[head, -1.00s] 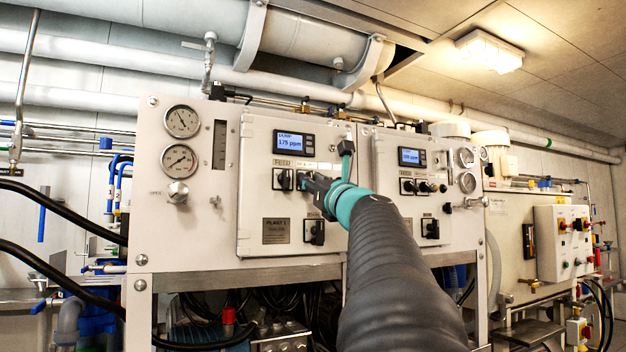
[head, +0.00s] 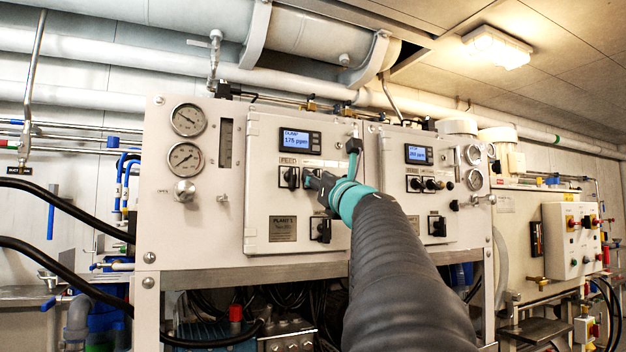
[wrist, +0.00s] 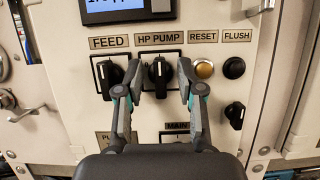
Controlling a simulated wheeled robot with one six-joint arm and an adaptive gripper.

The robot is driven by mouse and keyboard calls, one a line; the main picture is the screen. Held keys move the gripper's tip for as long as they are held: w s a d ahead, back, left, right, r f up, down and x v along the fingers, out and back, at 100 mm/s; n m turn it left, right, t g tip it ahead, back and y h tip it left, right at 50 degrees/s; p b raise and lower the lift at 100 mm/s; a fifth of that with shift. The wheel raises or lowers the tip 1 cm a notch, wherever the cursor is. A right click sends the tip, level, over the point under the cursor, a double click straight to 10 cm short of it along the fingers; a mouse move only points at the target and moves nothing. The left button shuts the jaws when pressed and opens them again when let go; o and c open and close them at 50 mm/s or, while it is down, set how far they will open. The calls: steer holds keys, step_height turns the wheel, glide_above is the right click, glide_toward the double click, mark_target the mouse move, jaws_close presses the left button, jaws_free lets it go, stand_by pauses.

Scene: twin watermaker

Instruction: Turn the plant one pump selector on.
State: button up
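The HP PUMP selector (wrist: 159,76) is a black knob with a light mark, pointing about upright, in the wrist view. It sits on the light panel door labelled PLANT 1 (head: 256,222). My gripper (wrist: 159,70) is open, with one finger on each side of this knob and visible gaps between. In the head view my gripper (head: 314,183) is at the panel and hides most of the knob. The FEED selector (wrist: 107,77) is a similar black knob just left of my left finger. The display (head: 299,140) above reads DUMP, 175 ppm.
The amber RESET button (wrist: 205,69) and black FLUSH button (wrist: 234,68) are to the right of my fingers. A MAIN switch (head: 320,230) is below. A second panel with its own display (head: 418,154) stands to the right. A valve handle (wrist: 27,112) projects at the left.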

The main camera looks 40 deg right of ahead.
steer(key=v, duration=1.2)
steer(key=shift+a, duration=0.1)
